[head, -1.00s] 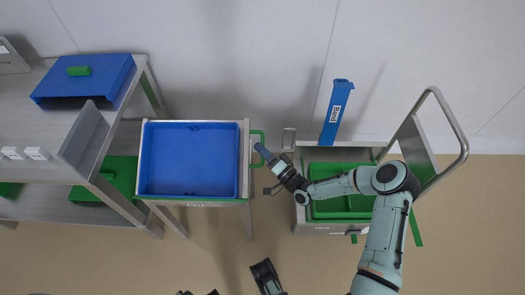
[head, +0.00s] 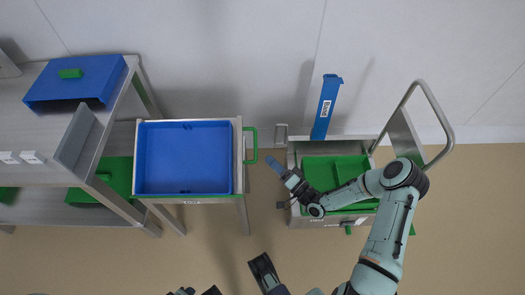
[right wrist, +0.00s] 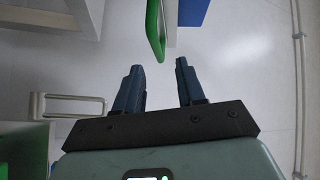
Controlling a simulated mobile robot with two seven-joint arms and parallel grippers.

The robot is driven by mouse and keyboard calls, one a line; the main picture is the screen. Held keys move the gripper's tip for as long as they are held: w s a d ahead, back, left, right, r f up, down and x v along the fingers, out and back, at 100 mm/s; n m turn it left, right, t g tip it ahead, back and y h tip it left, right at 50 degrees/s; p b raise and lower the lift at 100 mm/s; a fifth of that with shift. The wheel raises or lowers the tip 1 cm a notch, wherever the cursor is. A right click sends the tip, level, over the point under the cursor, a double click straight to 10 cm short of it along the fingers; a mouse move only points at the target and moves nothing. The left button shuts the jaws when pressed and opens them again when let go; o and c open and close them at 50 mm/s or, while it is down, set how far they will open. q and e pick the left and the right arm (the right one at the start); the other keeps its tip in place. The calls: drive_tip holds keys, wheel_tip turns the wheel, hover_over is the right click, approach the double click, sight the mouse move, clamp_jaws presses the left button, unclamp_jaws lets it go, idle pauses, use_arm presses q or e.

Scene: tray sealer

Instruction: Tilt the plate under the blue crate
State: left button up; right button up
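The blue crate (head: 184,160) sits on a metal plate (head: 239,183) on a stand, left of centre in the head view. The crate looks empty, and no tilt of the plate is clear from above. A green loop handle (head: 252,146) sticks out from the plate's right side. My right gripper (head: 271,160) is just right of this handle and apart from it. In the right wrist view the right gripper (right wrist: 157,75) is open and empty, with the green handle (right wrist: 154,28) ahead of its fingers. Dark parts of mine at the bottom edge do not clearly show the left gripper's fingers.
A metal box with a green inside (head: 345,172) stands under my right arm, with a blue upright piece (head: 326,106) behind and a bent metal rail (head: 432,105) at its right. A shelf bench (head: 60,125) with a blue cover (head: 78,82) is at left. Floor before the stand is clear.

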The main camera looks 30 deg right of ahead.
use_arm(q)
drive_tip(key=shift+s+d+r, duration=0.25)
drive_tip(key=shift+s+r, duration=0.05)
drive_tip(key=shift+s, duration=0.15)
use_arm(e)
drive_tip(key=shift+v, duration=2.2)
